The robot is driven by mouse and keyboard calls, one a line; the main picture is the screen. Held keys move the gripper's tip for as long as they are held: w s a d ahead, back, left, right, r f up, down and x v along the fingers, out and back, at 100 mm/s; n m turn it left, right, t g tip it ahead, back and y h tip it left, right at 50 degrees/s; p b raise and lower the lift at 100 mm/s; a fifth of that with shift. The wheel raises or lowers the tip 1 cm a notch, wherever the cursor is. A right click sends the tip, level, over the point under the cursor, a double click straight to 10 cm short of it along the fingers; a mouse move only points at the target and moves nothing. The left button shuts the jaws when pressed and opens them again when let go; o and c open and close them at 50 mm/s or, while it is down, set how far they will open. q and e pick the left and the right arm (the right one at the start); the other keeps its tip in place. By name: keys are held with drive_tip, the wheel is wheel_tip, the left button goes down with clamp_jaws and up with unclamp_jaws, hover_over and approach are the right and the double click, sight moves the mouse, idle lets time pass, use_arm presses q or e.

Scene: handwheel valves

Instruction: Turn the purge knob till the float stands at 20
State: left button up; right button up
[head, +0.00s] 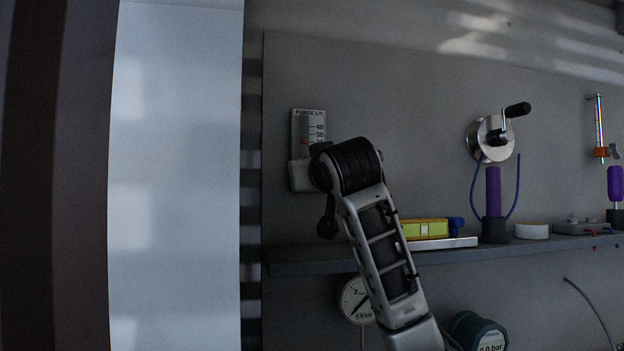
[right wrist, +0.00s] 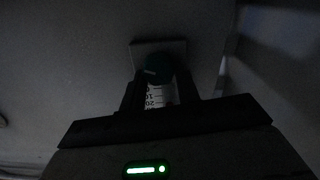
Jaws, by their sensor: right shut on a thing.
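The purge meter (head: 308,118) is a pale upright gauge on the grey wall panel in the head view, with 40 and 30 readable. A small red float (head: 304,141) shows in its tube, a little below the 30 mark. Lower figures are hidden behind my right arm there. In the right wrist view the green purge knob (right wrist: 153,70) sits between the fingers of my right gripper (right wrist: 158,84), which is shut on it. Part of the scale (right wrist: 158,97) shows between the fingers. The float cannot be made out there. My left gripper is in neither view.
A shelf (head: 530,247) runs below the meter, carrying a yellow level (head: 425,229) and a purple-handled tool (head: 493,190). A crank handwheel (head: 490,138) is on the panel to the right. A round dial gauge (head: 356,300) is below the shelf.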

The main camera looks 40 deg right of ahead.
drive_tip(key=shift+d+m+b, duration=0.1)
drive_tip(key=shift+m+b, duration=0.2)
drive_tip(key=shift+m, duration=2)
drive_tip(key=shift+s, duration=0.1)
drive_tip(key=o, duration=1)
